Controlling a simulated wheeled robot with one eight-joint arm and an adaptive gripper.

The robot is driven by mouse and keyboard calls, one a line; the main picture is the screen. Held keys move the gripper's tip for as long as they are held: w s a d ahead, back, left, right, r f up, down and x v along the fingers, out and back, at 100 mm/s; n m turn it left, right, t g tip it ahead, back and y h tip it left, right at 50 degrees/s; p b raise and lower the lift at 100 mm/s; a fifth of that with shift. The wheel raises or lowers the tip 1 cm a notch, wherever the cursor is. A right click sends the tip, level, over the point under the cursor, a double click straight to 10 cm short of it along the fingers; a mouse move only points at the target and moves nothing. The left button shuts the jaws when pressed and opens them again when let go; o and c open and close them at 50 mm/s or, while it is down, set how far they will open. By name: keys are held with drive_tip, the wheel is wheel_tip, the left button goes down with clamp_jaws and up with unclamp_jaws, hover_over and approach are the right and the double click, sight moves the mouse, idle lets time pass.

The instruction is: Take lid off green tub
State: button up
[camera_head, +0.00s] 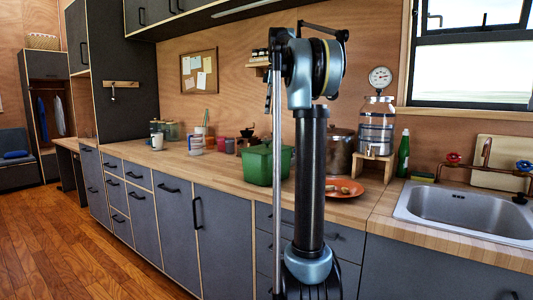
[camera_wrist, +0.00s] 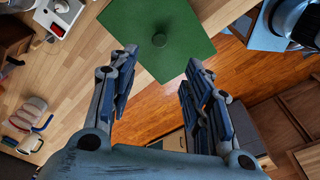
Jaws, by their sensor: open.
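The green tub (camera_head: 258,168) stands on the wooden counter in the head view, left of my arm, which hides part of its right side. Its green lid (camera_wrist: 135,22) fills the top middle of the wrist view as a flat tilted square. A small round knob (camera_wrist: 159,40) of the same green stands up from the lid. My gripper (camera_wrist: 161,62) is open and empty in the wrist view. Its two fingers point toward the lid's lower edge, with the knob between their lines and beyond the tips. I cannot tell the gap between gripper and lid. In the head view I cannot make the gripper out.
A steel pot (camera_head: 340,152) stands right of the tub, behind an orange plate (camera_head: 344,190) with food. Cups (camera_head: 196,144) and jars stand to its left. A water dispenser (camera_head: 377,128), green bottle (camera_head: 403,155) and sink (camera_head: 470,212) lie farther right. Shelves hang above.

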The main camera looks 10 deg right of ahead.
sight(267, 146)
drive_tip(key=f, duration=0.4)
drive_tip(key=a+f, duration=0.1)
drive_tip(key=f, duration=0.8)
drive_tip(key=shift+w+a, duration=0.15)
drive_tip(key=shift+w, duration=0.05)
clamp_jaws()
